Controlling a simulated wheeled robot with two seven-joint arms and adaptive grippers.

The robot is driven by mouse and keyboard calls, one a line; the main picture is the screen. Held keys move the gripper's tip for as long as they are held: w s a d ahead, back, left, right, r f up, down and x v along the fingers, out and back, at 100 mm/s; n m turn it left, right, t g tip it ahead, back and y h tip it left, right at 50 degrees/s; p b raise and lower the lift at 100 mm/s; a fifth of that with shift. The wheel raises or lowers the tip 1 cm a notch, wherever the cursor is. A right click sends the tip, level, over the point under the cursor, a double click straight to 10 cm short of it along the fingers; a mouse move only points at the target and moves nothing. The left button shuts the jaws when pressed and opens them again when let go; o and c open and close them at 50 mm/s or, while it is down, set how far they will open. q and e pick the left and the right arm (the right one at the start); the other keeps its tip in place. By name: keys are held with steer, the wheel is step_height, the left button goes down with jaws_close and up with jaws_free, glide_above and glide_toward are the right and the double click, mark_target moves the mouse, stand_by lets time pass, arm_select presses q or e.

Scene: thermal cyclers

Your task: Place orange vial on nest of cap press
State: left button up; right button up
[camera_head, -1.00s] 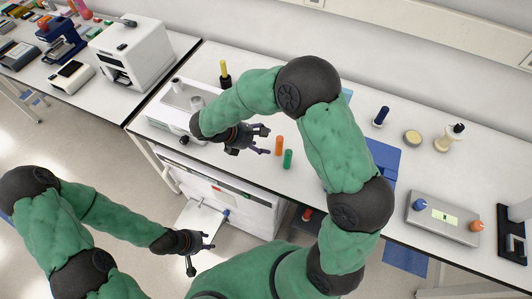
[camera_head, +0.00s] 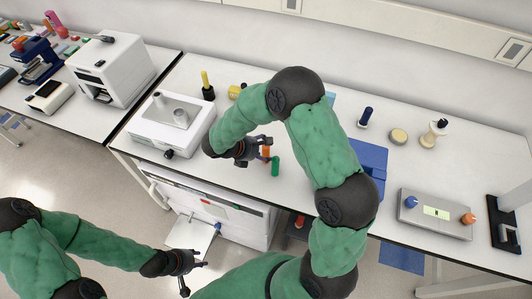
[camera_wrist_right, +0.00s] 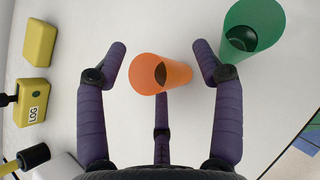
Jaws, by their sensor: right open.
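The orange vial (camera_head: 266,151) stands on the bench, partly hidden by my right gripper (camera_head: 262,152). In the right wrist view the orange vial (camera_wrist_right: 160,74) is between the open fingers of my right gripper (camera_wrist_right: 160,72), with gaps on both sides. The green vial (camera_head: 275,167) stands close beside it and shows just beyond the right finger in the wrist view (camera_wrist_right: 254,30). My left gripper (camera_head: 192,267) hangs low in front of the bench; its finger opening is too small to tell. I cannot tell for certain which device is the cap press.
A white device (camera_head: 150,138) with metal cylinders on top stands left of the vials. A blue press-like device (camera_head: 37,58) is at the far left, and a black stand (camera_head: 507,235) at the far right.

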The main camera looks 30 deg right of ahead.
steer(key=shift+d+f, duration=0.25)
steer(key=shift+f, duration=0.05)
steer(key=shift+c, duration=0.3)
steer(key=shift+r, duration=0.1)
steer(key=c, duration=1.3)
